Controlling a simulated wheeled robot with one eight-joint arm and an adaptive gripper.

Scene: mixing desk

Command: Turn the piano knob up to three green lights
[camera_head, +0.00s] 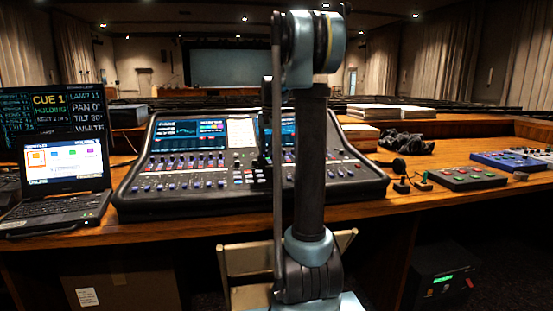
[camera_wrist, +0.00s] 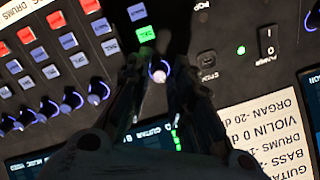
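The mixing desk (camera_head: 190,182) stands on the wooden counter, with several knobs and lit buttons. In the wrist view, one pale-topped knob with a blue edge (camera_wrist: 158,72) sits between the fingertips of my gripper (camera_wrist: 160,76). The fingers stand apart on either side of it; I cannot tell whether they touch it. No piano label is readable there. A short column of green lights (camera_wrist: 177,136) glows on the dark screen (camera_wrist: 150,138) between the fingers. A green button (camera_wrist: 146,34) is lit near the knob. In the head view, my arm hides the gripper and this knob.
More knobs (camera_wrist: 72,101) run in a row to the left in the wrist view. A power switch (camera_wrist: 267,42) and a white card with instrument names (camera_wrist: 262,125) lie to the right. A laptop (camera_head: 62,175) and a button box (camera_head: 467,178) flank the desk.

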